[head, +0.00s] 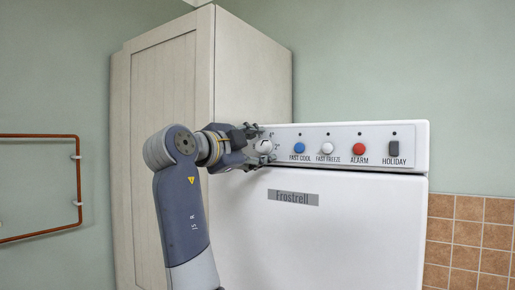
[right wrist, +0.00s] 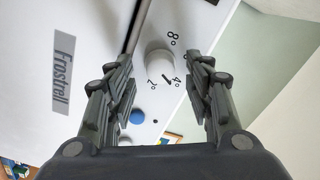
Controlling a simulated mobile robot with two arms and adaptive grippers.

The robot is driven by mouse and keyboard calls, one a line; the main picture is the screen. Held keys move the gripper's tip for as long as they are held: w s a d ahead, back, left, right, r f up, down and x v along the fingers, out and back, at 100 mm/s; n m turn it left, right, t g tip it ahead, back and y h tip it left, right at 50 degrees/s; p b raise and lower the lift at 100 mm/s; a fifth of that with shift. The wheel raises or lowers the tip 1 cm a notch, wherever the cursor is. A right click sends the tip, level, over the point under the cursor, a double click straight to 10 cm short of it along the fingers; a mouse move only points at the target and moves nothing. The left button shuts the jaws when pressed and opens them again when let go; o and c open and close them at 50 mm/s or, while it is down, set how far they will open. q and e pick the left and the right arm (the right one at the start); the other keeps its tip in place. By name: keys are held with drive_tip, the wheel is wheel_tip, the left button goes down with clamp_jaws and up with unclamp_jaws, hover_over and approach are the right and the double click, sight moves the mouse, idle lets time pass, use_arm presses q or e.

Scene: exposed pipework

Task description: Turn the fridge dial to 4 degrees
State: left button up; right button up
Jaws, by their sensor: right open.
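The fridge dial (right wrist: 160,58) is a round white knob on the control panel. In the right wrist view, 8°, 4° and 2° are printed around it, and a short dark mark at its edge lies between 2° and 4°. I cannot tell whether the mark belongs to the knob. In the head view the dial (head: 264,146) is partly hidden by my right gripper (head: 263,144). In the right wrist view the gripper (right wrist: 166,75) is open, its fingers on either side of the dial with gaps to it. My left gripper is not in view.
Right of the dial the panel carries a blue button (head: 299,148), a white button (head: 327,148), a red button (head: 359,149) and a dark holiday switch (head: 394,149). A tall cream cupboard (head: 165,100) stands left of the white fridge (head: 330,235). A copper pipe (head: 79,180) runs on the left wall.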

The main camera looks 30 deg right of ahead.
drive_tip(key=v, duration=1.1)
drive_tip(key=shift+a, duration=0.2)
drive_tip(key=shift+f, duration=0.1)
